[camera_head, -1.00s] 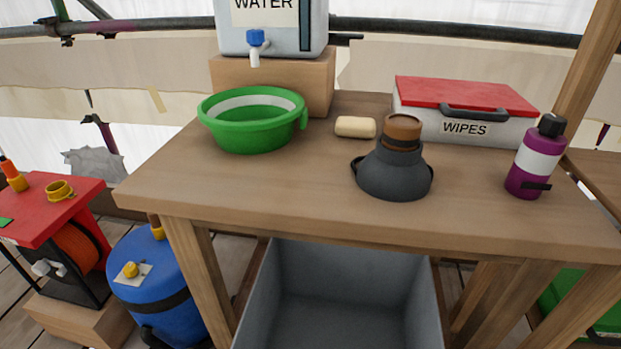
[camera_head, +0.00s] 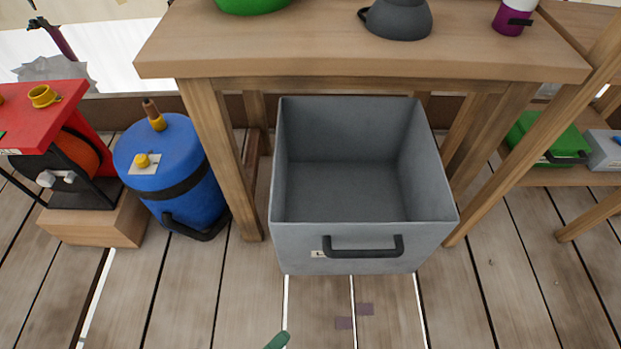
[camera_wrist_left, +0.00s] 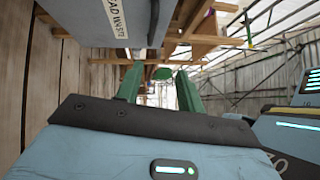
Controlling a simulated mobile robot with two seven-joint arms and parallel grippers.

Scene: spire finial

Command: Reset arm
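The task names no object. In the head view only a green tip of my left gripper (camera_head: 277,341) shows at the bottom edge, low in front of the grey bin (camera_head: 365,246). In the left wrist view the two green fingers of my left gripper (camera_wrist_left: 160,82) stand apart with a gap between them, and nothing is clearly held. A grey surface with a partly readable label (camera_wrist_left: 128,22) is close above the fingers in that view. My right gripper is in neither view.
The grey bin stands empty under the wooden table (camera_head: 350,62). A blue barrel (camera_head: 172,172) and a red-topped stand (camera_head: 45,115) are at the left. A green box (camera_head: 548,140) sits on a low shelf at the right.

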